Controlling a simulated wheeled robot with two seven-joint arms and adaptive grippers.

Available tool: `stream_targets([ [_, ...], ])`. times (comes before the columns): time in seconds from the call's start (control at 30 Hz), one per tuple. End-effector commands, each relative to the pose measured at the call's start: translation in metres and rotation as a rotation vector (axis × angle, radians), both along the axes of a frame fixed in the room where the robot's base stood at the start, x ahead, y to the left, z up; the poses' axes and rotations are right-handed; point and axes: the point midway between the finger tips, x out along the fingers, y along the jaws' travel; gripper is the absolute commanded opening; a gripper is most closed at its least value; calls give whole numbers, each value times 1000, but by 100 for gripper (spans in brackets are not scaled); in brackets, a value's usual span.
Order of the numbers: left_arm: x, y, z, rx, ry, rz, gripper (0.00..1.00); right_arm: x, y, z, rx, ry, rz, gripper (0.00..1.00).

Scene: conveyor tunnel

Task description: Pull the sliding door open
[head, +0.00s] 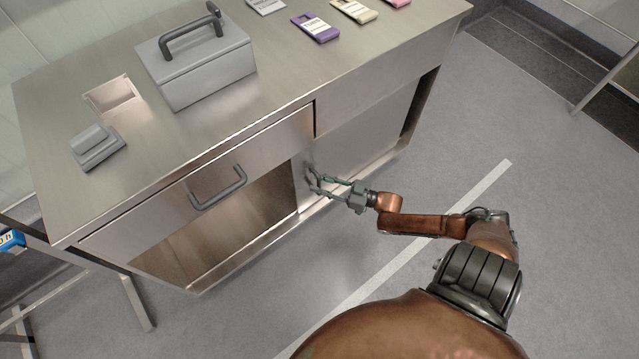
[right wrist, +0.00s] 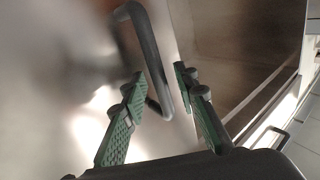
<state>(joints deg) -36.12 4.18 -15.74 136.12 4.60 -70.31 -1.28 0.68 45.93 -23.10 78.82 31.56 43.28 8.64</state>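The sliding door (head: 355,140) is a plain metal panel in the lower right front of the steel cabinet. An open compartment (head: 240,215) shows to its left, and a dark strip shows at its far right. The door's dark bar handle (right wrist: 146,45) shows in the right wrist view; in the head view it is hard to make out behind the fingers. My right gripper (head: 313,182) is at the door's left part. In the right wrist view its green-padded fingers (right wrist: 160,76) are apart, with the handle bar between them. I cannot tell whether they touch it. My left gripper is out of view.
Above the open compartment is a drawer with a grey handle (head: 218,187). On the worktop (head: 240,115) are a grey lidded box (head: 195,68), a small grey block (head: 97,147) and several coloured cards. The floor (head: 420,275) in front is clear, with a pale stripe.

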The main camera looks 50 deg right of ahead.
Motion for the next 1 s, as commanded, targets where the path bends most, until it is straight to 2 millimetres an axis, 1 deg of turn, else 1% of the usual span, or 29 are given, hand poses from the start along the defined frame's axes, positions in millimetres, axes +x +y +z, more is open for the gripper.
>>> stream_targets([
  [0.17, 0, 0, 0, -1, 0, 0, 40, -26, -9, -2, -2, 5, -1, 27],
  [0.4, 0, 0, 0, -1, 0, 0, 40, -74, -25, -1, -1, 4, -2, 27],
  [0.53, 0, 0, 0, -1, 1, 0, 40, -94, -32, -1, -1, 4, -1, 27],
  [0.7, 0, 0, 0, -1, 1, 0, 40, -109, -36, -1, -1, 2, -1, 27],
  [1.0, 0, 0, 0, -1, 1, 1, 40, -112, -37, -1, 0, 1, -1, 27],
])
